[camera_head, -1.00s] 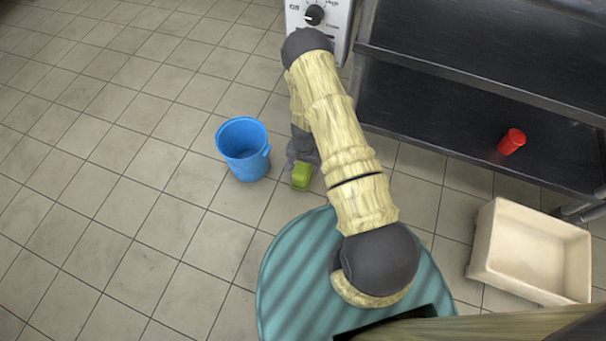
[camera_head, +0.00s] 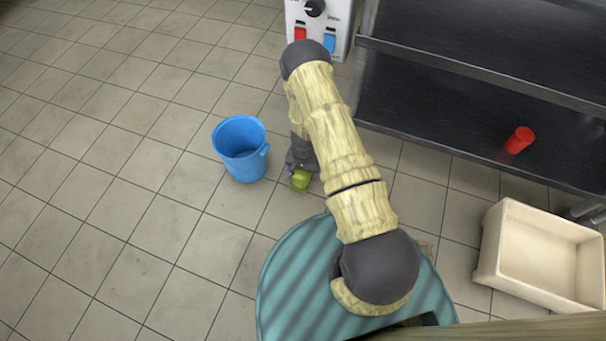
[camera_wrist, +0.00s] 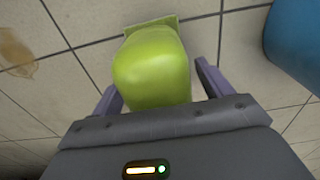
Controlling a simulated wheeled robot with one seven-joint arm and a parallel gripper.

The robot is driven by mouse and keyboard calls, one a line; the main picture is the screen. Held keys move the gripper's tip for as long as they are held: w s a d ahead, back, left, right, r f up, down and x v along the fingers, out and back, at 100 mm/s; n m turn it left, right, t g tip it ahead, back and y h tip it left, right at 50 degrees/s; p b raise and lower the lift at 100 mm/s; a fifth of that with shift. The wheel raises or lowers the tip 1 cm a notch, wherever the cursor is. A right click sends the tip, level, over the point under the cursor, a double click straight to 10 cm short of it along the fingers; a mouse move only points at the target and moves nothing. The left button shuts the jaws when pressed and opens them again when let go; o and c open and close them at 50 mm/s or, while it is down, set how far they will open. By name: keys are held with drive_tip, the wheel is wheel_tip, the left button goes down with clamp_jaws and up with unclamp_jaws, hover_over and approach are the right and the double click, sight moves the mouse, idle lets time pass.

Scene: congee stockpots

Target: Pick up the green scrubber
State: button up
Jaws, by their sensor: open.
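The green scrubber (camera_head: 301,180) stands on the tiled floor in the head view, just right of the blue bucket. In the wrist view the green scrubber (camera_wrist: 152,68) is large and close, a rounded block with a flat flange at its far end. My gripper (camera_wrist: 158,85) is open, with one finger on each side of the scrubber's near part. I cannot tell whether either finger touches it. In the head view my gripper (camera_head: 301,168) is dark and partly hidden by my arm, right at the scrubber.
The blue bucket (camera_head: 240,150) stands close by on the left; its side also shows in the wrist view (camera_wrist: 298,40). A cream bin (camera_head: 490,245) and a dark metal shelf (camera_head: 430,125) with a red cup-like item (camera_head: 519,140) are at the right. Floor at left is clear.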

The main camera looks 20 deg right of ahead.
idle(0.4)
drive_tip(key=c, duration=1.1)
wheel_tip(320, 180, up, 10)
drive_tip(key=p, duration=0.6)
drive_tip(key=shift+r, duration=0.1)
drive_tip(key=shift+c, duration=0.2)
